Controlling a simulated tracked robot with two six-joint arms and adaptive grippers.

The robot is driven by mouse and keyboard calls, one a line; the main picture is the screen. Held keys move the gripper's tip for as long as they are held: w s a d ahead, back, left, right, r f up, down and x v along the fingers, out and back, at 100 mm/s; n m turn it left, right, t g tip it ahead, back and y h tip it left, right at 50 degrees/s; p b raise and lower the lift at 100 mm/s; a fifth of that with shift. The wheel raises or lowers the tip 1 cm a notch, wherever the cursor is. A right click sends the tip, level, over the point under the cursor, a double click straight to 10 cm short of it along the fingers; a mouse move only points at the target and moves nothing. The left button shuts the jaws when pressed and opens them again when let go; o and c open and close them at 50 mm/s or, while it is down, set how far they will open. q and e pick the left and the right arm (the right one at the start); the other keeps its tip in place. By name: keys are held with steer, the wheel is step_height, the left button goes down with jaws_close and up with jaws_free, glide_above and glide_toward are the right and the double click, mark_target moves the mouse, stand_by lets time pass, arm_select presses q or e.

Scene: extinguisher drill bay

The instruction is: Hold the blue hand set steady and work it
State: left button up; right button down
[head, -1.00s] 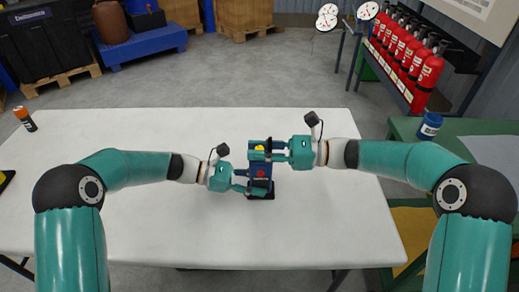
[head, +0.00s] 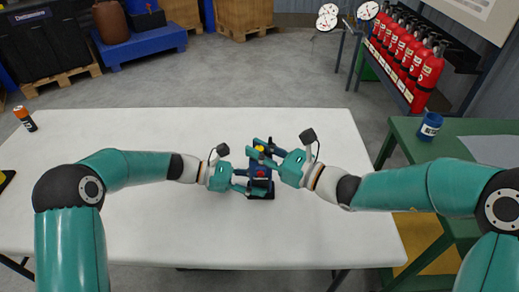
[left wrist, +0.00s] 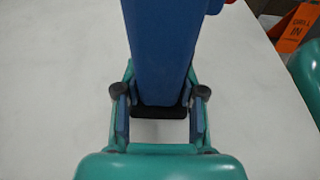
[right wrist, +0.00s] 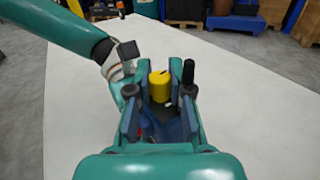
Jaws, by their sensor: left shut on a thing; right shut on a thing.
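The blue hand set (head: 262,172) stands upright on a black foot (head: 261,194) on the white table, with a yellow cap (head: 260,149) on top and a red spot on its front. My left gripper (head: 254,180) is shut on its lower body; in the left wrist view the blue body (left wrist: 162,45) lies between the fingers. My right gripper (head: 260,152) is shut on its top part, angled in from the right. In the right wrist view the yellow cap (right wrist: 159,86) shows between the fingers, and a black upright grip (right wrist: 188,72) stands by the right finger. The exact contact is partly hidden.
The white table (head: 120,225) is clear around the hand set. An orange-topped canister (head: 25,119) stands at the far left. A blue canister (head: 429,126) stands on the green bench (head: 405,133) at right. Red extinguishers (head: 428,72) line a rack at the back right.

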steer(key=m+t+h, duration=0.1)
steer(key=t, duration=0.1)
steer(key=m+t+h, duration=0.2)
steer(key=shift+s+a+r+m+h, duration=0.1)
steer(key=shift+a+r+m+h, duration=0.1)
steer(key=shift+m+h, duration=0.1)
steer(key=shift+d+m+t+h, duration=0.1)
steer(key=shift+m+t+h, duration=0.4)
steer(key=shift+t+h, duration=0.15)
steer(key=shift+d, duration=0.15)
steer(key=c, duration=1)
jaws_free()
steer(key=shift+f, duration=0.1)
steer(key=shift+c, duration=0.2)
steer(key=v, duration=0.7)
steer(key=shift+s, duration=0.15)
